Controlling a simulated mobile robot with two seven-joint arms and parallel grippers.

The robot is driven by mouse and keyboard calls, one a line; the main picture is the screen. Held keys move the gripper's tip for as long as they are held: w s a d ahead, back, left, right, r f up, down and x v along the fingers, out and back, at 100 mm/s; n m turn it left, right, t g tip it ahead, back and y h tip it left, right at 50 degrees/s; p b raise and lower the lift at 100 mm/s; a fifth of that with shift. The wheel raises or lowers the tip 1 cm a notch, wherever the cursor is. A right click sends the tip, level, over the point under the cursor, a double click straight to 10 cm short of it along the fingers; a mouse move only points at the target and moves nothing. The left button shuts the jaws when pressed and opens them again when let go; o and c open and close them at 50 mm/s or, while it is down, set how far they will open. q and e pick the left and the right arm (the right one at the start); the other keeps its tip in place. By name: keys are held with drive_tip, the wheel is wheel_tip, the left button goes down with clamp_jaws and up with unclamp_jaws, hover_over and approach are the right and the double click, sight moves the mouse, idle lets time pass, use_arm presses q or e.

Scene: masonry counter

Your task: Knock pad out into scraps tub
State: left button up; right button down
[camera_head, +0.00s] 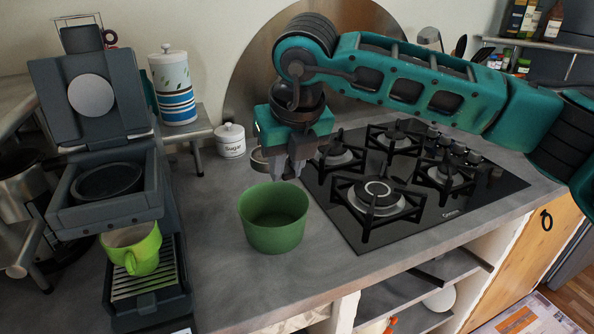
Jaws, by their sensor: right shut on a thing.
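The inside of the tub that shows looks empty. My left gripper is not in view.
A grey coffee machine (104,195) stands at the left, with a lime-green cup (143,255) on its drip tray. A white sugar jar (230,141) and a striped canister (174,88) are behind. The black gas hob (440,205) lies right of the tub. The counter (222,285) in front is clear.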

drive_tip(key=y, duration=0.1)
drive_tip(key=d+f+m+g+y, duration=0.1)
drive_tip(key=y, duration=0.1)
drive_tip(key=shift+w+d+y, duration=0.1)
drive_tip(key=shift+w+y, duration=0.1)
drive_tip(key=shift+y, duration=0.1)
use_arm(q)
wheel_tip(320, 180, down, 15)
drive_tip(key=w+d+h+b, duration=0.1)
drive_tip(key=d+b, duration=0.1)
drive_tip(key=b, duration=1.7)
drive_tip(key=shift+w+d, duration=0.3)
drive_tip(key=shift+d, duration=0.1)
use_arm(e)
drive_tip(key=shift+w+d+f+m+g+y, duration=0.15)
drive_tip(key=shift+f+m+y, duration=0.8)
drive_tip(key=shift+y, duration=2.15)
drive_tip(key=shift+s+d+f+m+g+y, duration=0.15)
drive_tip(key=shift+f+m+y, duration=0.85)
drive_tip(key=shift+y, duration=2.1)
drive_tip(key=shift+w+d+f+m+g+y, duration=0.15)
drive_tip(key=shift+f+m+y, duration=0.8)
drive_tip(key=shift+y, duration=2.15)
drive_tip(key=shift+r, duration=0.15)
